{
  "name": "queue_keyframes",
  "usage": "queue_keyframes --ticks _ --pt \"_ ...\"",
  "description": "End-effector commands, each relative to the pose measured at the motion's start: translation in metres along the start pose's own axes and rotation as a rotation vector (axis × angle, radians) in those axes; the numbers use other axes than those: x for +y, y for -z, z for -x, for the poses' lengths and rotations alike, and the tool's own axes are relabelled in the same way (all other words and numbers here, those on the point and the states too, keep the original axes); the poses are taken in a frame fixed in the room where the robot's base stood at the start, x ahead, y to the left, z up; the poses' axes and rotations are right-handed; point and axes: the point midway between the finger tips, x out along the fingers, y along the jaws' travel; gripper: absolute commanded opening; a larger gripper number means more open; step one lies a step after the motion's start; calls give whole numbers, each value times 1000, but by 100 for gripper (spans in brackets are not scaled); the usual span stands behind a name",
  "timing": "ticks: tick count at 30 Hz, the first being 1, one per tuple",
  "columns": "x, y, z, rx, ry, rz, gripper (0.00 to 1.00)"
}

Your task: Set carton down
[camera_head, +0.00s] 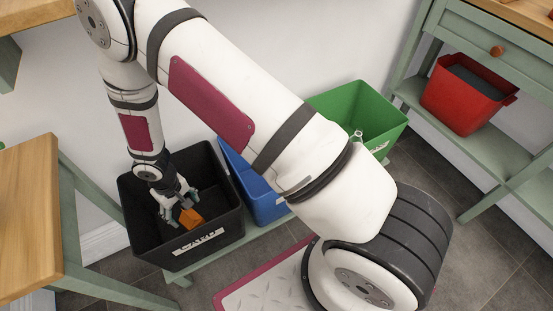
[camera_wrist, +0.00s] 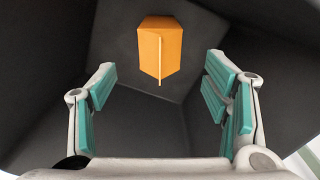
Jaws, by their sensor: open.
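The carton (camera_head: 191,218) is a small orange box inside the black bin labelled CARD (camera_head: 201,242). In the wrist view the carton (camera_wrist: 161,48) lies ahead of the fingers, with a pointed edge toward me and dark bin surface around it. My gripper (camera_head: 177,207) reaches down into the bin beside the carton. In the wrist view my gripper (camera_wrist: 161,95) is open, its teal finger pads wide apart with nothing between them. The carton looks clear of both pads. Its underside is hidden.
A blue bin (camera_head: 262,197) stands right of the black bin, partly hidden by my arm. A green bin (camera_head: 359,110) with a clear glass item stands farther right. A red bin (camera_head: 463,95) sits on a shelf. A wooden table (camera_head: 28,215) is close on the left.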

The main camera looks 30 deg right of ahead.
Motion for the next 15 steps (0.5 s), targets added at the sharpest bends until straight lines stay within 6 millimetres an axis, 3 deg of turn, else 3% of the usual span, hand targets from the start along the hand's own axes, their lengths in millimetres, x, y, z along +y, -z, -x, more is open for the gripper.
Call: queue_keyframes --ticks 5,10,15 --pt "13 7 26 13 -23 -11 70" --pt "48 11 96 32 -81 -43 70" --pt "86 -2 176 42 -138 -89 70"
